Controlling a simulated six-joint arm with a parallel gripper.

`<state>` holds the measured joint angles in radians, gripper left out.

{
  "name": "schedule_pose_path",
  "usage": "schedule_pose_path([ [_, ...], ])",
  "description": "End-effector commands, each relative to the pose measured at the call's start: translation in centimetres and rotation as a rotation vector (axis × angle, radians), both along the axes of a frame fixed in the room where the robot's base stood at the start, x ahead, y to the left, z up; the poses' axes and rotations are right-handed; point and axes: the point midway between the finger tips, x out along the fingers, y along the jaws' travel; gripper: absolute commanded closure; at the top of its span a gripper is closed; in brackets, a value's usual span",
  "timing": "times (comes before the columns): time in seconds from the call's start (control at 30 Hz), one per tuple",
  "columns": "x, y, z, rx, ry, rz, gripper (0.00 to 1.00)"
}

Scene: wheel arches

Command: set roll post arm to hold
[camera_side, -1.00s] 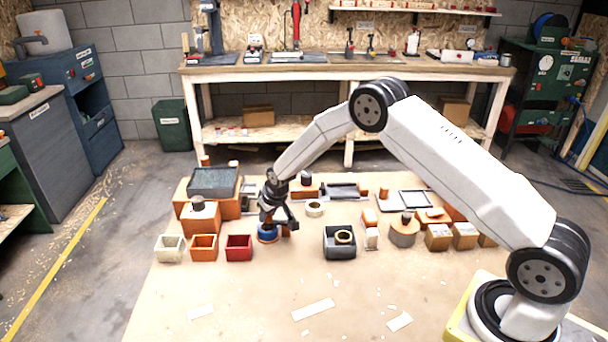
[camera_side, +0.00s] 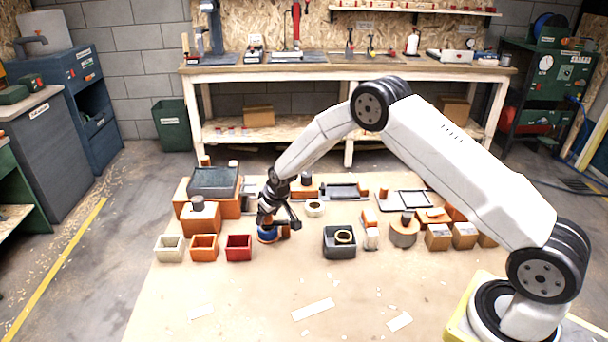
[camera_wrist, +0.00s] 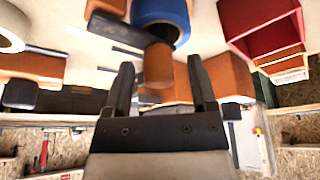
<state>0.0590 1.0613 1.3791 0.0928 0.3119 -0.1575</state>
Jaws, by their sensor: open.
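A blue tape roll (camera_side: 266,236) stands at the left-middle of the board, with orange parts beside it. In the wrist view the blue roll (camera_wrist: 160,14) is at the top, with a dark bar (camera_wrist: 118,28) beside it and an orange rounded knob (camera_wrist: 158,66) at the bar's end. My gripper (camera_side: 279,222) is just above the roll in the side view. In the wrist view my gripper (camera_wrist: 160,76) is open, its two dark fingers on either side of the knob, with gaps between. I cannot tell how the bar is set. The roll's underside is hidden.
A red bin (camera_side: 238,247), an orange bin (camera_side: 204,247) and a cream bin (camera_side: 169,248) stand to the left. A dark tray (camera_side: 340,252) holding a ring is to the right. A white ring (camera_side: 314,209) lies behind. The front of the board is mostly clear.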

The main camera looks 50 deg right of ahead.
Motion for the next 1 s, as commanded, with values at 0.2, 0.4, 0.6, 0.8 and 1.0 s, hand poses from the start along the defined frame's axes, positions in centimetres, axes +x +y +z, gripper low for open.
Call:
schedule_pose_path([
  [0.2, -0.1, 0.0, 0.4, 0.0, -0.002, -0.001, 0.27],
  [0.4, -0.5, 0.0, 1.6, 0.0, -0.002, -0.001, 0.27],
  [0.6, -1.3, -0.1, 3.5, 0.0, -0.002, 0.0, 0.27],
  [0.8, -2.2, -0.1, 5.5, 0.0, -0.002, 0.0, 0.27],
  [1.0, -2.8, -0.1, 6.8, 0.0, 0.0, 0.0, 0.27],
])
